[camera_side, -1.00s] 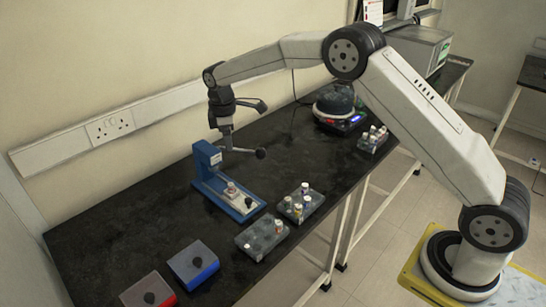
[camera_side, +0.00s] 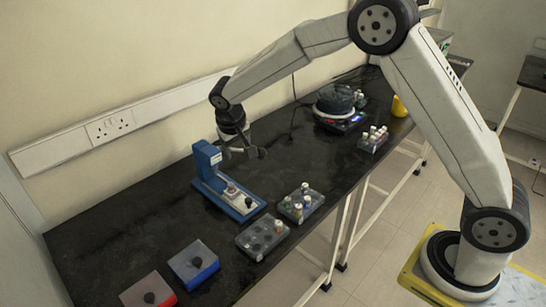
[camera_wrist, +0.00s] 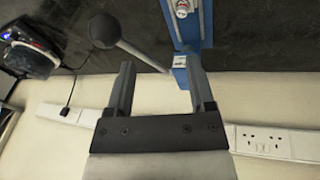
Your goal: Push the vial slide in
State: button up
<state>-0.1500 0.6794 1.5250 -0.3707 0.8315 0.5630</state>
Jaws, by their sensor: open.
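A blue press stand (camera_side: 207,160) with a long base (camera_side: 215,190) is on the black bench. A slide with a small vial (camera_side: 231,190) lies on that base, with a black knob (camera_side: 249,202) toward its front end. In the wrist view, part of the slide and vial (camera_wrist: 182,10) shows at the top edge. A grey lever with a dark ball end (camera_wrist: 103,29) sticks out from the stand. My gripper (camera_wrist: 159,65) is open and empty, close beside the stand's upright (camera_wrist: 180,62) and the lever. From the side, my gripper (camera_side: 240,152) partly overlaps the lever.
Two vial racks (camera_side: 301,202) (camera_side: 262,238) stand right of the press. A blue box (camera_side: 194,262) and a red box (camera_side: 148,293) are at the near end. A round dark device (camera_side: 335,101), another vial rack (camera_side: 373,139) and a yellow object (camera_side: 399,106) are farther back.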

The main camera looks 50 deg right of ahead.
jog(key=s+m, duration=0.2)
jog(key=m, duration=0.2)
jog(key=m+t, duration=0.1)
jog(key=m, duration=0.2)
send_over(248, 200)
jog(key=s+a, duration=0.2)
notch_tip(248, 200, down, 11)
jog(key=shift+s+a, duration=0.1)
jog(key=shift+s, duration=0.1)
jog(key=shift+x, duration=3.9)
grip_shut()
